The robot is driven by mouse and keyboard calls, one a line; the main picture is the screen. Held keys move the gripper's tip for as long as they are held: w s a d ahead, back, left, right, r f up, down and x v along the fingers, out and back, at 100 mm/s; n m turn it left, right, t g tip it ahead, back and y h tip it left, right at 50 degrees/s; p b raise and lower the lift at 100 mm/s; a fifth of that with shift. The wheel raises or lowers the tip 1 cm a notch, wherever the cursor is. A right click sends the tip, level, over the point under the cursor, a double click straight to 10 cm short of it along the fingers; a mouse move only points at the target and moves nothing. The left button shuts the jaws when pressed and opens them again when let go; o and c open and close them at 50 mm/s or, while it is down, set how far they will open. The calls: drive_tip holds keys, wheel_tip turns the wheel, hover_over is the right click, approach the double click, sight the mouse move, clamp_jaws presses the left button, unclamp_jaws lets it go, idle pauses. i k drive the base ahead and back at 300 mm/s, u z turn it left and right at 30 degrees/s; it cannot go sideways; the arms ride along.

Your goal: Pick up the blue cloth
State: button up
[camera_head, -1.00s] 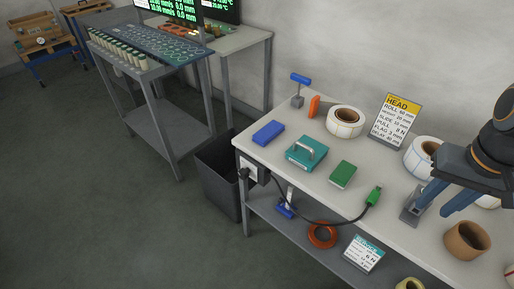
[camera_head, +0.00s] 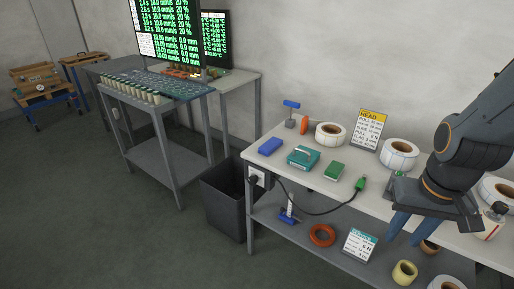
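A flat blue block-shaped thing (camera_head: 270,146), which looks like the folded blue cloth, lies at the left end of the upper table top (camera_head: 322,183). My gripper (camera_head: 404,241) is at the right, pointing down in front of the table. Its two blue-grey fingers are apart with nothing seen between them. It is well to the right of the cloth and not touching it. My gripper and arm hide part of the table's right side.
A teal case (camera_head: 303,158), a green block (camera_head: 334,171), an orange piece (camera_head: 304,124) and a blue-topped tool (camera_head: 291,105) stand near the cloth. A black cable (camera_head: 318,213) hangs over the front edge. A dark bin (camera_head: 226,200) stands left of the table. Floor is clear at front left.

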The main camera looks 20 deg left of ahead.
sight(269, 147)
drive_tip(key=u, duration=0.85)
drive_tip(key=i, duration=1.15)
drive_tip(key=u, duration=1.4)
drive_tip(key=k, duration=1.25)
drive_tip(key=z, duration=0.85)
drive_tip(key=i, duration=0.45)
drive_tip(key=z, duration=0.05)
